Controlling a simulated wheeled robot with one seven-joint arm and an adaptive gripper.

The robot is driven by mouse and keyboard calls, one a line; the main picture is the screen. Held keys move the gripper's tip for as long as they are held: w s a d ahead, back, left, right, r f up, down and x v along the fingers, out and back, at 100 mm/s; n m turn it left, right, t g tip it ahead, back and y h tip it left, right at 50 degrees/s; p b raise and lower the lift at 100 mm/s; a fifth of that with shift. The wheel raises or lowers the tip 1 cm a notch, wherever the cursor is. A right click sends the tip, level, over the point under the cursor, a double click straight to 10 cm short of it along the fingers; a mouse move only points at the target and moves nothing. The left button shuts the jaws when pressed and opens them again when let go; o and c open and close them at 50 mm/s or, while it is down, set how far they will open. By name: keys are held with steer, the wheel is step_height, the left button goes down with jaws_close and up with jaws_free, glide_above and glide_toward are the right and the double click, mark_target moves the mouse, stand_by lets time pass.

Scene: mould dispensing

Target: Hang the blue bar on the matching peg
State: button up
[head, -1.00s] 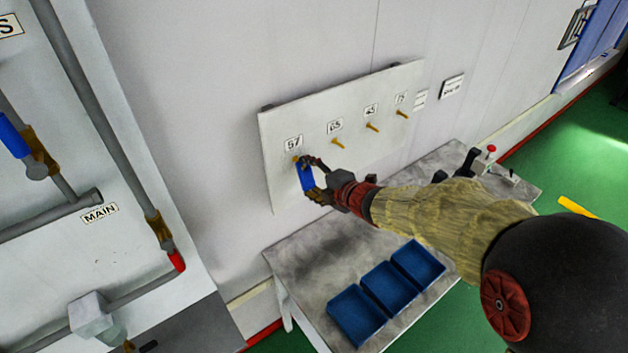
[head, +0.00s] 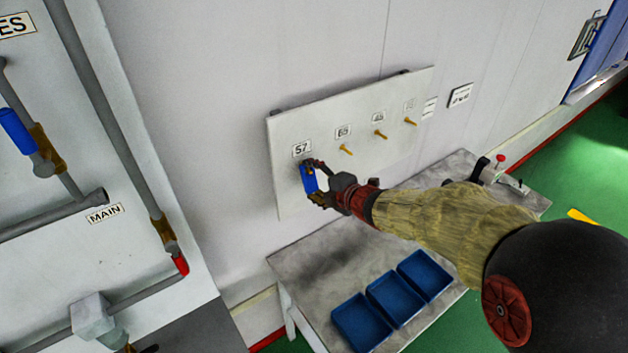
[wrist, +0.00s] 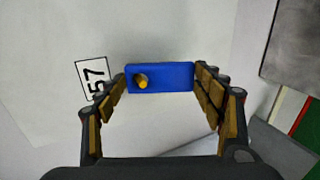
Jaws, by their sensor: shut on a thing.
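The blue bar (head: 309,179) is at the left end of the white peg board (head: 290,195), just under the label 57 (head: 302,149). My gripper (head: 318,182) is shut on the blue bar, with a finger at each end of it. In the wrist view the blue bar (wrist: 168,78) spans between the fingers, and the yellow peg (wrist: 141,82) shows through or in front of its left part. The label 57 (wrist: 95,78) lies just left of it there. I cannot tell how far the bar sits along the peg.
Three more yellow pegs, under label 65 (head: 343,132) and others, are free to the right. Below stands a grey table (head: 300,263) with blue trays (head: 362,324) and a small red-knobbed device (head: 499,165). A pipe panel (head: 110,260) stands at the left.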

steer(key=shift+f, duration=0.15)
steer(key=o, duration=1.2)
steer(key=shift+o, duration=0.2)
